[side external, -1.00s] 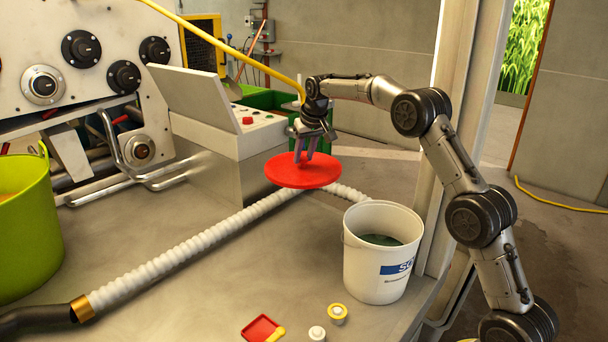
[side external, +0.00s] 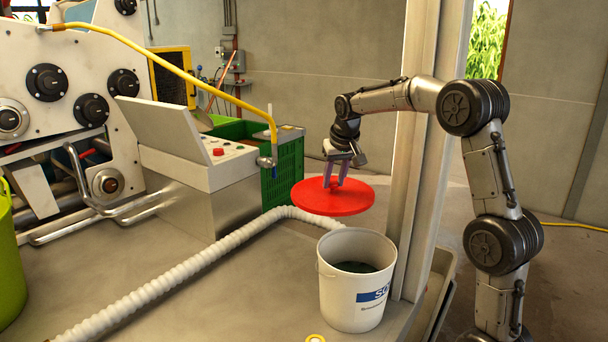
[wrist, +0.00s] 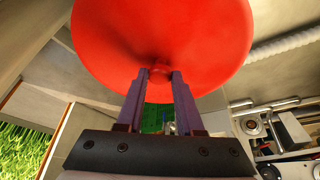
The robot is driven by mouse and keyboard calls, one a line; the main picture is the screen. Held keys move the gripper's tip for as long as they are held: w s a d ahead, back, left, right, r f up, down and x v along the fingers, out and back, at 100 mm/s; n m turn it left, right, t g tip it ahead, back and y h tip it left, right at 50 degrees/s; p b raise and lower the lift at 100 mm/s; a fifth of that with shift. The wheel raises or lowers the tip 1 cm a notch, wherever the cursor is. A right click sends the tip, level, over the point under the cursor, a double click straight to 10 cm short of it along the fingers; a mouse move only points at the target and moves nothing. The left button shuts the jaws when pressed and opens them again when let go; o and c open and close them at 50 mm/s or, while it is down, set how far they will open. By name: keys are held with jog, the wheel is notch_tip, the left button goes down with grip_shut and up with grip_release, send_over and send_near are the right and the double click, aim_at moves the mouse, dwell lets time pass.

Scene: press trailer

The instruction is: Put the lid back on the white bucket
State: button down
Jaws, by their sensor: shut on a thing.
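The red round lid (side external: 315,200) hangs level in the air in the side view, above and behind the white bucket (side external: 340,300). My gripper (side external: 334,184) points down and is shut on the small knob at the lid's middle. In the wrist view the lid (wrist: 160,40) fills the top, with my gripper's two purple fingers (wrist: 160,75) at its centre. The bucket stands upright and uncovered near the right edge of the grey surface, with something dark green inside. The lid is apart from the bucket's rim. The bucket does not show in the wrist view.
A white ribbed hose (side external: 200,267) runs across the surface behind and left of the bucket. A pale post (side external: 418,150) stands close to its right. A control box (side external: 185,150), green crate (side external: 288,168) and yellow pipe (side external: 180,70) are behind.

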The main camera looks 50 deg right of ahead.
aim_at(363, 203)
jog(key=shift+m, duration=0.7)
jog(key=s, duration=0.5)
jog(key=s+f, duration=0.1)
jog(key=s, duration=0.2)
jog(key=shift+s+a+f, duration=0.1)
jog(key=shift+s+a, duration=0.05)
jog(key=shift+s, duration=0.15)
notch_tip(363, 203, down, 4)
jog(key=shift+w+f, duration=0.1)
notch_tip(363, 203, down, 7)
jog(key=shift+f, duration=0.3)
dwell(1.2)
jog(key=shift+c, duration=2.3)
grip_release()
jog(key=shift+o, duration=0.2)
jog(key=o, duration=0.4)
